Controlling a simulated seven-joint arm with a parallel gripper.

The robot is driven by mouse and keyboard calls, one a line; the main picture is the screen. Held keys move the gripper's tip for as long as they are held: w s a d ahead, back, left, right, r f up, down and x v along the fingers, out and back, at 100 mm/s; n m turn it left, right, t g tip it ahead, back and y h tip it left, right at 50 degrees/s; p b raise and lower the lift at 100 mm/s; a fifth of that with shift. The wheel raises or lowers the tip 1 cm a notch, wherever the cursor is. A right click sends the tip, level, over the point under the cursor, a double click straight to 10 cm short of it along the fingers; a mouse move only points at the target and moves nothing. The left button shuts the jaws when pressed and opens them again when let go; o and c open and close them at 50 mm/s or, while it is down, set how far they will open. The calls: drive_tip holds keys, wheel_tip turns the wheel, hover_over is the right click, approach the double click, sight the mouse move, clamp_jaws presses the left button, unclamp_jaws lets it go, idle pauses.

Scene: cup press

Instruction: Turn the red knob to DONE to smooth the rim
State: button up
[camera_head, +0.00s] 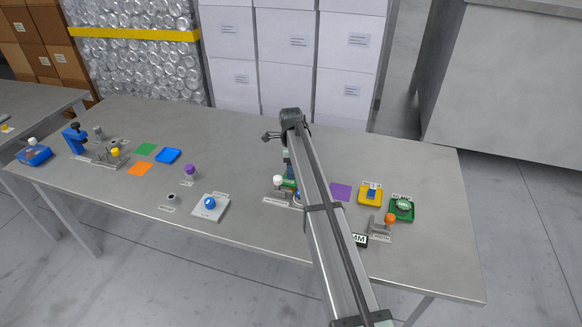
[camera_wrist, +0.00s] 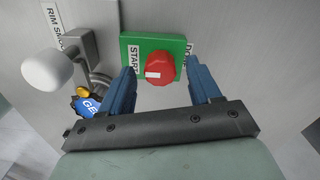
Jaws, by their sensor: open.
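The red knob (camera_wrist: 158,69) sits on a green plate (camera_wrist: 178,46) in the wrist view. The plate has a START label (camera_wrist: 133,58) on its left and a DONE label on its right, partly covered by a finger. The knob's white mark (camera_wrist: 152,75) lies on the START side. My gripper (camera_wrist: 161,72) is open, with one blue finger on each side of the knob. Gaps show between the fingers and the knob. In the head view my arm hides most of the knob, and part of the green plate (camera_head: 289,183) shows beside it.
A lever with a white ball (camera_wrist: 48,69) stands left of the knob, by the RIM SMOOTH label. In the head view, a purple square (camera_head: 341,192) and a yellow tray (camera_head: 371,195) lie to the right.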

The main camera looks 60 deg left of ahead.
drive_tip(key=c, duration=1)
drive_tip(key=shift+c, duration=0.2)
